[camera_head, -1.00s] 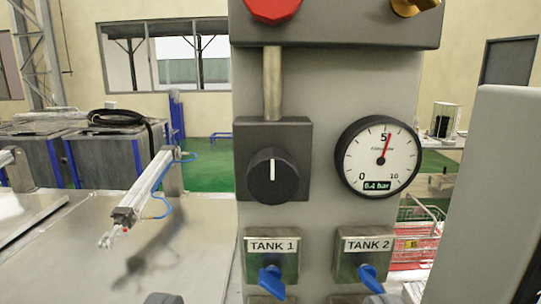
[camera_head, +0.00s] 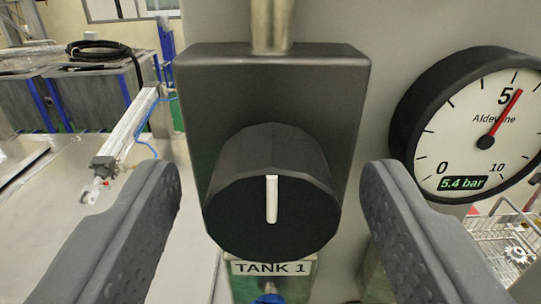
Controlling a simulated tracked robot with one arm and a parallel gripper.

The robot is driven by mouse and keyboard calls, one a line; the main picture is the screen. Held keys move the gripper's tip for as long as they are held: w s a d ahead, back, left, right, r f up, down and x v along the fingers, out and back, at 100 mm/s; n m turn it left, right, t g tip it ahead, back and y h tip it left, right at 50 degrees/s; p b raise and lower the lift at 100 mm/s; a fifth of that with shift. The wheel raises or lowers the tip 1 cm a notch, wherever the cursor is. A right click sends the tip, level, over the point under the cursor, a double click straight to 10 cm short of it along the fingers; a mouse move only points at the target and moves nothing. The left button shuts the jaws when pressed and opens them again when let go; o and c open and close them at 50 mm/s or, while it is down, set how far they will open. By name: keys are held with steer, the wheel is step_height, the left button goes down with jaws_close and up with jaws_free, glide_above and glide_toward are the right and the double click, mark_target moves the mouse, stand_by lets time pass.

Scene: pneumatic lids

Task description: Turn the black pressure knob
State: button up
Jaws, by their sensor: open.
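The black pressure knob (camera_head: 271,197) sticks out from a dark square housing (camera_head: 275,85) on the grey panel. Its white mark points straight up. My gripper (camera_head: 270,185) is open, with one grey finger (camera_head: 125,230) on the left of the knob and the other (camera_head: 415,230) on the right. Gaps show between the knob and both fingers, and the fingers do not touch it. A round gauge (camera_head: 472,122) stands to the right, with a red needle just past 5 and a display reading 5.4 bar.
A metal pipe (camera_head: 271,25) enters the housing from above. A TANK 1 label (camera_head: 268,268) is just below the knob, with a blue handle (camera_head: 268,299) partly cut off. A pneumatic cylinder (camera_head: 125,135) and metal lid surface lie to the left.

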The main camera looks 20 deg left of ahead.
steer(key=shift+w, duration=0.3)
steer(key=c, duration=1)
steer(key=shift+d, duration=0.1)
steer(key=shift+m, duration=0.4)
